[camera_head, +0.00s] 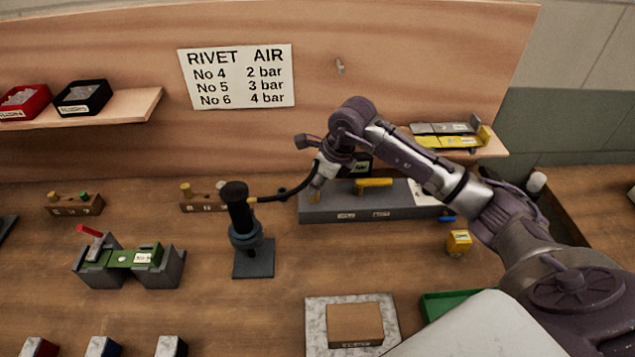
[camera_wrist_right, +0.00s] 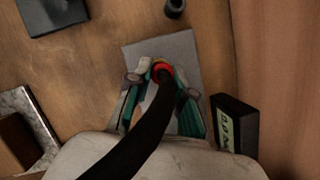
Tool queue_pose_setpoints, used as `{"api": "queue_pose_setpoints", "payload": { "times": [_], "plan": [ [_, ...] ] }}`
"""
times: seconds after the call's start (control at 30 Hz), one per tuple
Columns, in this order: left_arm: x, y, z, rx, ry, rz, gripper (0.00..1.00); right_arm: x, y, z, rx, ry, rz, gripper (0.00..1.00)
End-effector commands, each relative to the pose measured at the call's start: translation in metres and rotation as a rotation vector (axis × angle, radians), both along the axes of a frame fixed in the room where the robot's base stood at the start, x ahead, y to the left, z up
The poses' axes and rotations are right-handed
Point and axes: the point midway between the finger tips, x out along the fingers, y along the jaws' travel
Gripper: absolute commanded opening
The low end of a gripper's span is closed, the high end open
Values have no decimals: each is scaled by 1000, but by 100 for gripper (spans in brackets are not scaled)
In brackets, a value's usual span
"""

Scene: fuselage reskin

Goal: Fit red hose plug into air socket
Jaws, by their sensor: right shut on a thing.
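My right gripper (camera_head: 316,184) is above the left end of a long grey block (camera_head: 345,212). In the right wrist view its fingers (camera_wrist_right: 162,88) are shut around the hose plug, of which a red ring (camera_wrist_right: 162,68) shows between the tips. The black hose (camera_wrist_right: 148,130) runs back over the gripper in that view. In the head view the hose (camera_head: 285,193) loops left to a black tool (camera_head: 240,212) on a stand. The plug's front end is hidden. I cannot make out the air socket for certain. My left gripper is not in view.
A yellow lever (camera_head: 374,183) lies on the grey block. A dark labelled box (camera_wrist_right: 235,125) stands close beside the gripper. A marble slab (camera_head: 318,305) with a brown box, a green clamp fixture (camera_head: 132,256) and a yellow block (camera_head: 459,242) sit on the bench.

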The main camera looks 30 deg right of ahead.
Motion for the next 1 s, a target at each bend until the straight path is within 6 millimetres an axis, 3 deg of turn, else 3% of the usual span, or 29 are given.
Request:
{"api": "queue_pose_setpoints", "payload": {
  "times": [0.23, 0.27, 0.43, 0.77, 1.0],
  "plan": [
    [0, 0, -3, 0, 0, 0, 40, 0, 0, -5, -1, 2, 0, 0],
    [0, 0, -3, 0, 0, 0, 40, 0, 0, -4, -1, 2, 0, 25],
    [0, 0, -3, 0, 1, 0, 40, 0, 0, -4, -1, 2, 0, 51],
    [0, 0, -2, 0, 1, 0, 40, 0, 0, -2, -1, 1, 0, 51],
    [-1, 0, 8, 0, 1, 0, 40, -4, -3, 13, -1, -1, 1, 51]
  ]
}}
